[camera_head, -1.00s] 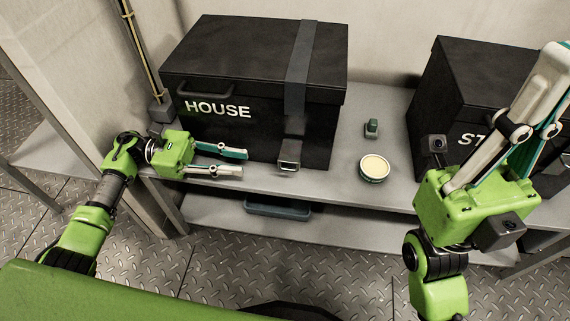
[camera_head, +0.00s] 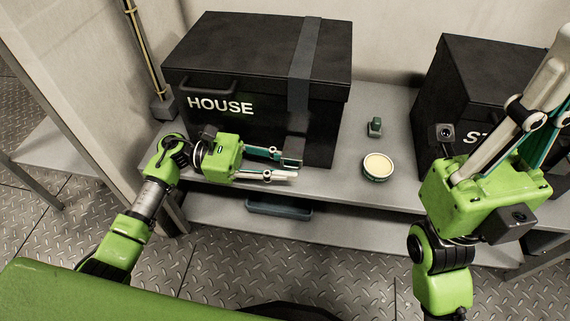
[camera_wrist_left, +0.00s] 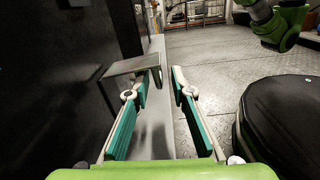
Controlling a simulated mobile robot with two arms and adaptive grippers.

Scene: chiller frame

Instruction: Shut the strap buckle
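A grey strap (camera_head: 301,70) runs over the lid and down the front of the black box marked HOUSE (camera_head: 250,120). At its lower end is a metal buckle (camera_head: 292,162), partly hidden by my left gripper. In the left wrist view its flap (camera_wrist_left: 130,66) stands out from the box front. My left gripper (camera_head: 296,171) is open and empty, low in front of the box. In the wrist view its left fingertip overlaps the flap's outer end; I cannot tell if they touch. My right gripper (camera_head: 555,55) points up at the right, fingers apart, tips cut off.
A round tin (camera_head: 377,167) and a small green-grey item (camera_head: 375,127) stand on the grey shelf (camera_head: 335,180) right of the box. A second black box (camera_head: 480,70) is at the right. A dark tray (camera_head: 280,208) lies on the lower shelf.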

